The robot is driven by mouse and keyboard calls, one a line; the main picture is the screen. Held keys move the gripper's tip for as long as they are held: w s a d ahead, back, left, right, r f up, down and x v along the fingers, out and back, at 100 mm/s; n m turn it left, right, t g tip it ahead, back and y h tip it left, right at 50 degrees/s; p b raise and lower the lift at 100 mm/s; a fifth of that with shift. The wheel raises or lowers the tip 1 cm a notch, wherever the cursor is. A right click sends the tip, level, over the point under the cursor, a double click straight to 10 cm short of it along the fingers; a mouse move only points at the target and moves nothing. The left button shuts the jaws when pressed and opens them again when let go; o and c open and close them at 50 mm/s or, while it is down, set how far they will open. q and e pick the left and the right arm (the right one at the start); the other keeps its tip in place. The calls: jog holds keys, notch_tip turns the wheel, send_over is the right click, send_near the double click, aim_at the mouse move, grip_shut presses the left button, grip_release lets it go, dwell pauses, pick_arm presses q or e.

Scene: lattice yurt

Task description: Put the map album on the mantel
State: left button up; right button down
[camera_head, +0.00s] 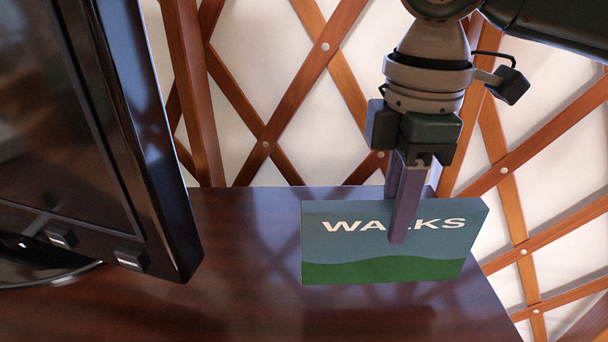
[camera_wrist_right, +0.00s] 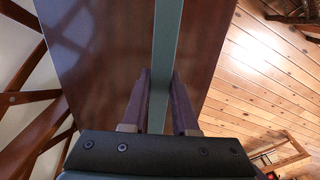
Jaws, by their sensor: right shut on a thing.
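The map album (camera_head: 345,255) is a thin blue and green book with "WALKS" in white letters on its cover. My right gripper (camera_head: 400,225) comes down from above and is shut on its upper edge, one finger in front of the cover. The album is upright, cover towards the head camera, over the right part of a dark brown wooden top (camera_head: 240,265). I cannot tell whether its lower edge touches that top. In the right wrist view, the album (camera_wrist_right: 166,50) shows edge-on between the two fingers (camera_wrist_right: 160,105). My left gripper is not in view.
A black-framed screen (camera_head: 140,150) stands on the left of the top. The top between screen and album is bare. A wooden lattice wall (camera_head: 265,140) rises behind. In the right wrist view, a plank floor (camera_wrist_right: 265,75) lies beyond the top's edge.

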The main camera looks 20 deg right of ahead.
aim_at(387, 245)
jog(key=shift+f, duration=2.1)
jog(key=shift+f, duration=0.15)
jog(key=c, duration=0.7)
grip_release()
